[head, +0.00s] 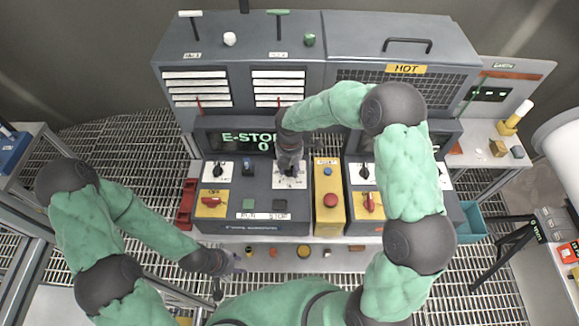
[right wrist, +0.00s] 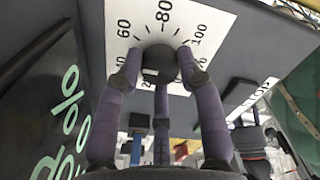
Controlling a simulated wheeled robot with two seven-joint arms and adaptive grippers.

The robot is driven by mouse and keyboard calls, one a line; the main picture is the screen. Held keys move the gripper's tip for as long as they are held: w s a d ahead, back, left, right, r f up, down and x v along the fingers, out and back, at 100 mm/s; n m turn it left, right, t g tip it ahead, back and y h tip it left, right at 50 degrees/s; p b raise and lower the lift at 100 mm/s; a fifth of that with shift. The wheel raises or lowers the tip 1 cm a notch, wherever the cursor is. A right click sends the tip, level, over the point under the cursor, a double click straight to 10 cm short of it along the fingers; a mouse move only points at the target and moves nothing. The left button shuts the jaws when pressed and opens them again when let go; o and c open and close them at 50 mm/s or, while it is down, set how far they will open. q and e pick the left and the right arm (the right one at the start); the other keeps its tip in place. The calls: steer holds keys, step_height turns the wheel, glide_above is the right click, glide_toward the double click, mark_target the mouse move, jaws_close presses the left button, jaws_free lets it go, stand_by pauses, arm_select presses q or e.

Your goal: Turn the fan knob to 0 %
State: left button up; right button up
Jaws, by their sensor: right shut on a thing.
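The fan knob (right wrist: 160,62) is dark and round, on a white dial plate (right wrist: 205,22) marked with numbers up to 100. My right gripper (right wrist: 160,75) is shut on the knob, with purple-grey fingers around it. The knob's pointer is hidden or too dark to read. In the head view my right gripper (head: 290,168) covers the knob on its white plate (head: 290,183). The console screen (head: 248,142) shows green text, "E-STOP" and a 0. My left gripper (head: 230,275) is open and empty, low over the grating before the console.
Black knobs (head: 217,170) and (head: 365,173) flank the middle. Red switches (head: 210,202) and (head: 371,202) sit on yellow plates. A red emergency button (head: 330,200) stands on a yellow strip right of my right gripper. A shelf (head: 285,258) with small parts lies below the console.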

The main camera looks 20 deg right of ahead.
steer(key=o, duration=1.1)
steer(key=shift+o, duration=0.2)
step_height(320, 180, up, 12)
